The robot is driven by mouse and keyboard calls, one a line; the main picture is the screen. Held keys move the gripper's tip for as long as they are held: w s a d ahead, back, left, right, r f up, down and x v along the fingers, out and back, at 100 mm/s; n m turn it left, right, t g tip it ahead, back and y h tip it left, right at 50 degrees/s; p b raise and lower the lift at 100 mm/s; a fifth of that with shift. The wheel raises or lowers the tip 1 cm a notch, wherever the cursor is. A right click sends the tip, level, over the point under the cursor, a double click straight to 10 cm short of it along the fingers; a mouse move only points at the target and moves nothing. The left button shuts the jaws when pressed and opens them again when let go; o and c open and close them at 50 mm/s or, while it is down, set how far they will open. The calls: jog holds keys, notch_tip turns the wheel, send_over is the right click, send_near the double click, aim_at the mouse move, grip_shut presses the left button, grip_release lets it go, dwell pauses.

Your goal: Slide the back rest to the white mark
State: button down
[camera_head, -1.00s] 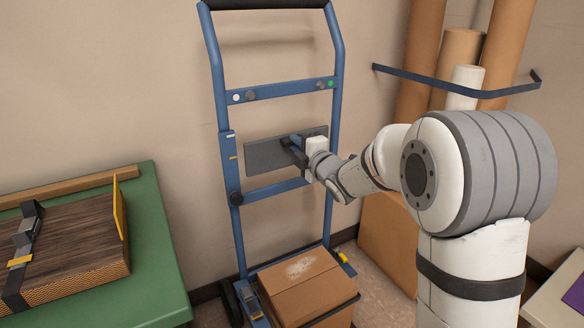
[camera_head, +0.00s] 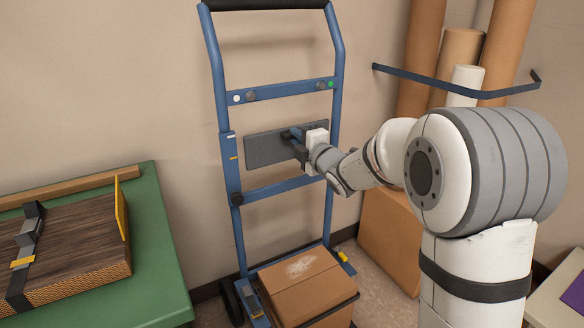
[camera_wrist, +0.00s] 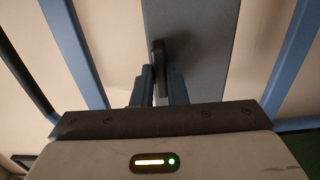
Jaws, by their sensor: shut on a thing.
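The back rest (camera_head: 265,148) is a dark grey plate between the blue side rails of an upright hand truck (camera_head: 222,90). My gripper (camera_head: 296,141) is at its front. The wrist view shows the grey plate (camera_wrist: 190,50) and my gripper's fingers (camera_wrist: 160,86) shut on a dark handle (camera_wrist: 158,55) that stands out from it. A short white mark (camera_head: 231,135) is on the left rail, with an orange mark (camera_head: 234,157) below it. The plate's upper left corner is about level with the white mark in the picture. My gripper hides part of the plate's right side.
A crossbar (camera_head: 285,90) with a white dot and a green dot is above the plate; another (camera_head: 285,188) is below. A cardboard box (camera_head: 305,285) sits on the truck's foot. A green table (camera_head: 150,230) is left; brown rolls (camera_head: 460,55) stand right.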

jog(key=shift+r, duration=0.65)
jog(key=c, duration=1.4)
grip_release()
jog(key=shift+f, duration=0.1)
jog(key=shift+c, duration=0.2)
jog(key=b+v, duration=0.1)
jog(key=v, duration=0.4)
